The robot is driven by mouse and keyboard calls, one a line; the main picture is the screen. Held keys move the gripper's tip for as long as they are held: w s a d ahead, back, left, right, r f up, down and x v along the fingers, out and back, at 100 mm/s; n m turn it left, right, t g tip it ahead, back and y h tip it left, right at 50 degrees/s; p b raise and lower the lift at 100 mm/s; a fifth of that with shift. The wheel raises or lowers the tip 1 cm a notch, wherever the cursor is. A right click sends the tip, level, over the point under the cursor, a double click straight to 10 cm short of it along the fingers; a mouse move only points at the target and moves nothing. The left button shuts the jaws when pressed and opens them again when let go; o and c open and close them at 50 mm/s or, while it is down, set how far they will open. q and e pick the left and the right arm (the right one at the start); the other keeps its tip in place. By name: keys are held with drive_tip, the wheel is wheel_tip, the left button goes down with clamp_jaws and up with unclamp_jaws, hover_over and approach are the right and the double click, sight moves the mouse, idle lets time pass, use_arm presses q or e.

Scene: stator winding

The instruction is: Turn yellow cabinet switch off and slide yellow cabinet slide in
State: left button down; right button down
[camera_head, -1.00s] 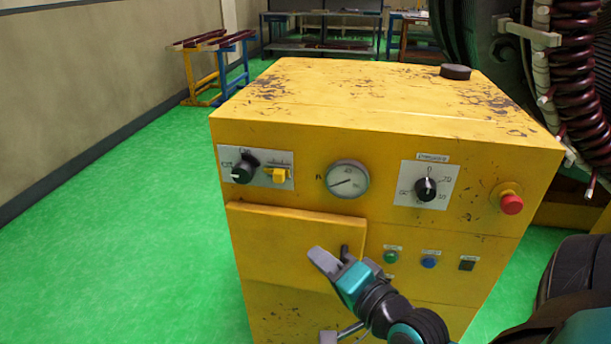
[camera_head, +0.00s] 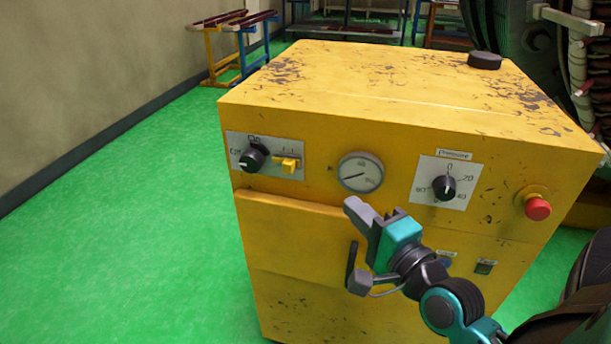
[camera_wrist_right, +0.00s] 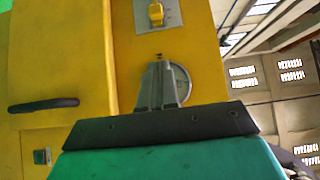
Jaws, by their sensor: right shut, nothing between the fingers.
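The yellow cabinet (camera_head: 400,110) stands ahead. Its black rotary switch (camera_head: 252,158) is at the front's upper left, between "Off" and "On" labels; its exact pointing is too small to tell. A small yellow slide (camera_head: 288,165) sits right of the switch on the same plate, and shows at the top of the wrist view (camera_wrist_right: 156,14). My right gripper (camera_head: 360,210) is shut and empty, in front of the cabinet below the round gauge (camera_head: 361,172), apart from switch and slide. In the wrist view its fingertips (camera_wrist_right: 162,68) overlap the gauge. My left gripper is out of view.
A yellow panel (camera_head: 285,235) with a dark upright handle (camera_head: 351,262) lies beside my right gripper. A pressure knob (camera_head: 444,187) and red button (camera_head: 538,208) are to the right. Green floor (camera_head: 120,240) is clear on the left.

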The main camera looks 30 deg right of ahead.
approach(288, 168)
drive_tip(key=w+d, duration=0.3)
drive_tip(key=d, duration=0.2)
drive_tip(key=shift+w+a+p, duration=0.4)
drive_tip(key=shift+w+a, duration=0.55)
drive_tip(key=shift+w, duration=0.15)
drive_tip(key=shift+w+a, duration=0.45)
drive_tip(key=shift+w+a+r+p, duration=0.15)
drive_tip(key=shift+w+a+p, duration=0.4)
drive_tip(key=shift+p, duration=0.25)
drive_tip(key=shift+w+a, duration=0.15)
drive_tip(key=shift+w, duration=0.1)
